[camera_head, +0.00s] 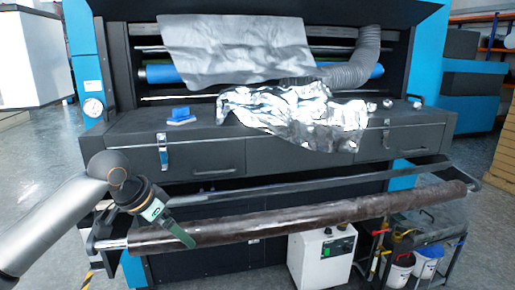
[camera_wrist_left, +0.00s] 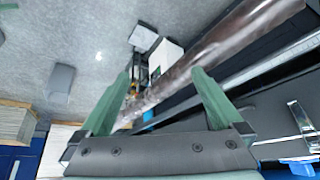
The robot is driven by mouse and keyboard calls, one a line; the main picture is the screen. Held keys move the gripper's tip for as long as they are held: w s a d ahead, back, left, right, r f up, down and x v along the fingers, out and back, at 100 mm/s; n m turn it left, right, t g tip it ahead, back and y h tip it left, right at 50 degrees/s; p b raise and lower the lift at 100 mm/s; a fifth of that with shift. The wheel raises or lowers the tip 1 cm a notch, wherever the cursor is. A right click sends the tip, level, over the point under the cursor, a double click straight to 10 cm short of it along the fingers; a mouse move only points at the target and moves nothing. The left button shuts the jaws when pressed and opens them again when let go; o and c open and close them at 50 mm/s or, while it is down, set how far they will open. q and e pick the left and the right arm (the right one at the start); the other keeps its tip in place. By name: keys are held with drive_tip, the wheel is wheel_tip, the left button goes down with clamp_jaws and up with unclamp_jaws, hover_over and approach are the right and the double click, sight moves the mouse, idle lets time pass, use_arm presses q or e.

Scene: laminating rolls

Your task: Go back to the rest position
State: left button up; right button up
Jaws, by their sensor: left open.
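A long brown roll (camera_head: 300,219) lies on a bar across the front of the laminating machine (camera_head: 270,150). My left gripper (camera_head: 188,243) is at the left end of this roll, its green finger overlapping the roll in the head view. In the left wrist view, the gripper (camera_wrist_left: 160,74) has its two green fingers wide apart. The roll (camera_wrist_left: 215,50) runs diagonally between and beyond them there. Whether a finger touches the roll I cannot tell. My right gripper is in neither view.
Crumpled silver foil (camera_head: 295,112) and a blue item (camera_head: 181,116) lie on the machine's dark ledge. A grey hose (camera_head: 357,65) is behind. A white box unit (camera_head: 321,257) and buckets (camera_head: 399,270) stand below the roll. Floor (camera_head: 40,150) at left is open.

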use_arm(q)
drive_tip(key=s+d+f+n+t+h, duration=0.1)
drive_tip(key=s+d+f, duration=0.2)
drive_tip(key=f, duration=0.5)
drive_tip(key=s+d+f+h, duration=0.15)
drive_tip(key=d+f, duration=0.25)
drive_tip(key=f, duration=0.4)
drive_tip(key=s+d+f+n+t+h, duration=0.1)
drive_tip(key=s+d+f, duration=0.2)
drive_tip(key=f, duration=0.5)
drive_tip(key=s+a+f+n+t+y, duration=0.1)
drive_tip(key=s+a+f, duration=0.3)
drive_tip(key=s, duration=0.6)
drive_tip(key=s+a+f+n+t+y, duration=0.1)
drive_tip(key=s+a+f+n+y, duration=0.1)
drive_tip(key=s+f, duration=0.6)
drive_tip(key=s+a+y, duration=0.1)
drive_tip(key=s+a, duration=0.1)
drive_tip(key=s, duration=0.1)
drive_tip(key=shift+f+n+t, duration=0.3)
drive_tip(key=shift+f+n, duration=0.1)
